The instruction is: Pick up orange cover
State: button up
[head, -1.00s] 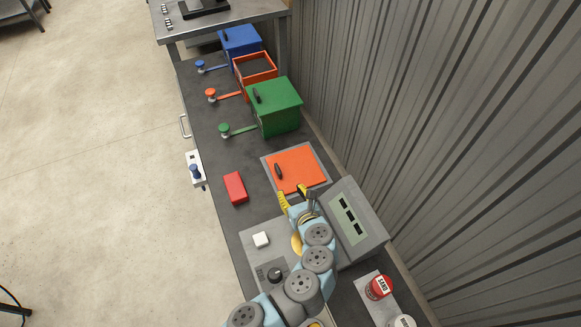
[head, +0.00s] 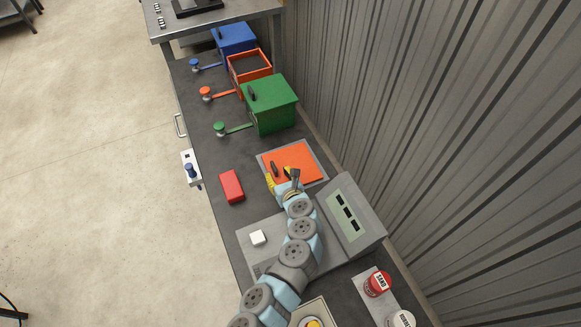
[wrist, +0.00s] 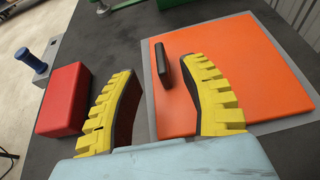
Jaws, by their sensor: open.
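The orange cover (head: 300,165) lies flat on a grey mat (head: 318,181) on the dark bench, with a black handle (head: 274,169) near its left edge. In the wrist view the orange cover (wrist: 240,75) fills the right side and its black handle (wrist: 161,64) stands up. My gripper (head: 279,178) is over the near left part of the cover. In the wrist view its yellow fingers (wrist: 160,85) are spread wide and empty, with the handle beyond and between them. The right finger overlaps the cover in the picture; contact cannot be told.
A red block (head: 231,186) lies left of the cover. Behind stand a green lidded box (head: 270,105), an open orange-rimmed box (head: 250,66) and a blue box (head: 234,38). A grey panel (head: 352,211) stands to the right, near the corrugated wall.

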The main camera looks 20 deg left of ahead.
aim_at(275, 170)
jog(key=shift+x, duration=1.5)
jog(key=shift+f, duration=0.15)
jog(key=shift+w+a+f+b, duration=0.1)
jog(key=shift+w+a+b, duration=0.05)
jog(key=shift+b, duration=0.2)
jog(key=shift+b+x, duration=0.8)
jog(key=shift+x, duration=1.5)
grip_shut()
